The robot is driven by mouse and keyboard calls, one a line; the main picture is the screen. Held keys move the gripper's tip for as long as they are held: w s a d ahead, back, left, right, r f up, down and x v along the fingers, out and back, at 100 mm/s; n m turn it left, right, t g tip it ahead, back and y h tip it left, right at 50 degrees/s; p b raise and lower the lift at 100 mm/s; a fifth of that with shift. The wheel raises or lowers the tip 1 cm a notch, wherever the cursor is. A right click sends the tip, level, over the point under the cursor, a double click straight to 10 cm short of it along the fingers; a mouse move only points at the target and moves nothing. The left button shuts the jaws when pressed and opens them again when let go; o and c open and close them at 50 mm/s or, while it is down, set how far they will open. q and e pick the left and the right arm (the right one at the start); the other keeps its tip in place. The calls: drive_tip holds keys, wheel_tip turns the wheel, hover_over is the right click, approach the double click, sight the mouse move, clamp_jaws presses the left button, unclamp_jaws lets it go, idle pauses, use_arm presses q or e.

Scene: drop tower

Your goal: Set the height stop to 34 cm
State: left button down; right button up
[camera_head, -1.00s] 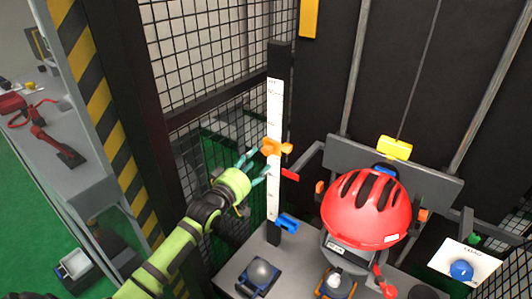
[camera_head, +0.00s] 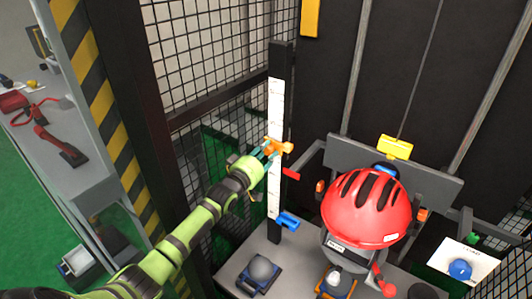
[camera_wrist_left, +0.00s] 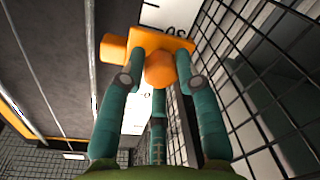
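The height scale (camera_head: 274,190) is a white ruled strip on a dark upright post. An orange height stop (camera_head: 279,148) with a round knob sits on it, above a red marker (camera_head: 291,174) and a blue clamp (camera_head: 288,221). My left gripper (camera_head: 270,152) is at the stop, coming from the left. In the left wrist view, the orange stop (camera_wrist_left: 160,68) fills the space ahead, and the fingertips of my left gripper (camera_wrist_left: 158,65) straddle its knob with narrow gaps. Scale numbers are too small or partly covered to read. My right gripper is not in view.
A red helmet (camera_head: 365,205) hangs on the carriage right of the post, with a yellow block (camera_head: 395,147) above. A grey dome on a blue base (camera_head: 260,274) stands below. Wire mesh (camera_head: 215,60) stands behind and left of the post. A blue button (camera_head: 460,269) is at right.

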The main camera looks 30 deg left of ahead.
use_arm(q)
drive_tip(key=shift+r+p, duration=1.7)
drive_tip(key=shift+r, duration=0.5)
drive_tip(key=c, duration=0.9)
unclamp_jaws()
drive_tip(key=shift+f, duration=0.1)
drive_tip(key=shift+s+f, duration=0.1)
drive_tip(key=shift+s, duration=0.3)
drive_tip(key=s, duration=1.1)
drive_tip(key=shift+a, duration=0.35)
drive_tip(key=shift+s, duration=0.1)
